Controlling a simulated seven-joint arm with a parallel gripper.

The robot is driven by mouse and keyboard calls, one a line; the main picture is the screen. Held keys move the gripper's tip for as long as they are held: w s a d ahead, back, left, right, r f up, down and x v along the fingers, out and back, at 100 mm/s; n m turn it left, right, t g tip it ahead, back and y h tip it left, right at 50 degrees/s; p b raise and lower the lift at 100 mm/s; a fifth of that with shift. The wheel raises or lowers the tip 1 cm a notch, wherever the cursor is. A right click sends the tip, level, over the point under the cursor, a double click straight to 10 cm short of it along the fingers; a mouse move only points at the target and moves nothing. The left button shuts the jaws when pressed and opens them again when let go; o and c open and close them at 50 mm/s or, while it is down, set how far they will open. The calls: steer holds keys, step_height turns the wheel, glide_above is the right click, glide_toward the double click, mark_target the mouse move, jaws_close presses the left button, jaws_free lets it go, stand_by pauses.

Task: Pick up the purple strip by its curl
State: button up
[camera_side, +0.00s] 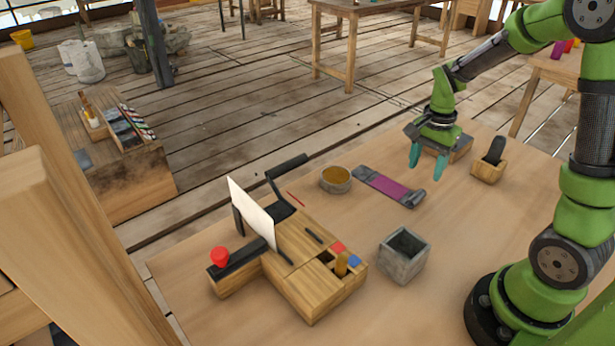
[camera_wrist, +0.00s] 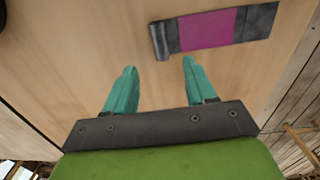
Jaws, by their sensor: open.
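The purple strip (camera_side: 388,186) lies on the table, with dark grey ends and a purple middle. Its curl (camera_side: 413,199) stands up at the near right end in the side view. In the wrist view the strip (camera_wrist: 207,29) is at the top right, and its curl (camera_wrist: 160,41) is at its left end, beyond the fingertips. My gripper (camera_side: 428,157) has teal fingers, apart and empty, above the table behind and right of the curl. In the wrist view the gripper (camera_wrist: 159,66) points toward the table, with bare wood between its fingers.
A round bowl (camera_side: 335,179) with amber contents stands left of the strip. A grey stone box (camera_side: 404,256) stands in front of it. A wooden holder (camera_side: 488,171) with a dark piece is at right. A wooden block assembly (camera_side: 305,258) with a white panel (camera_side: 251,212) fills the left.

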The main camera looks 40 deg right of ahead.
mark_target(417, 194)
steer(key=f, duration=0.8)
steer(key=shift+a, duration=0.2)
steer(key=shift+r, duration=0.1)
jaws_close()
